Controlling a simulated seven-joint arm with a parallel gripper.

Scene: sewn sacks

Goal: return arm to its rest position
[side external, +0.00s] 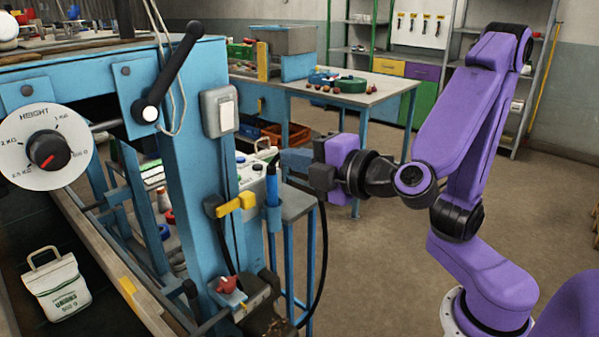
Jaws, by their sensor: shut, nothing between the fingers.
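My arm is purple with black joints and stands at the right in the side external view. My gripper (292,160) is at the arm's left end, pointing left, with its dark fingers shut and empty. It is in the air close to the right side of the blue machine frame (190,160). Its fingertips appear just right of the blue-handled tool (272,183) in a holder on the frame; I cannot tell the depth between them. A white sewn sack (57,290) with a handle and green print sits at the lower left, away from my gripper.
The frame carries a height dial (47,150), a black lever (170,75), a switch box (219,112) and a yellow clamp (236,205). A dark cable (323,260) hangs below my gripper. A workbench (380,92) stands behind. The floor between bench and arm is clear.

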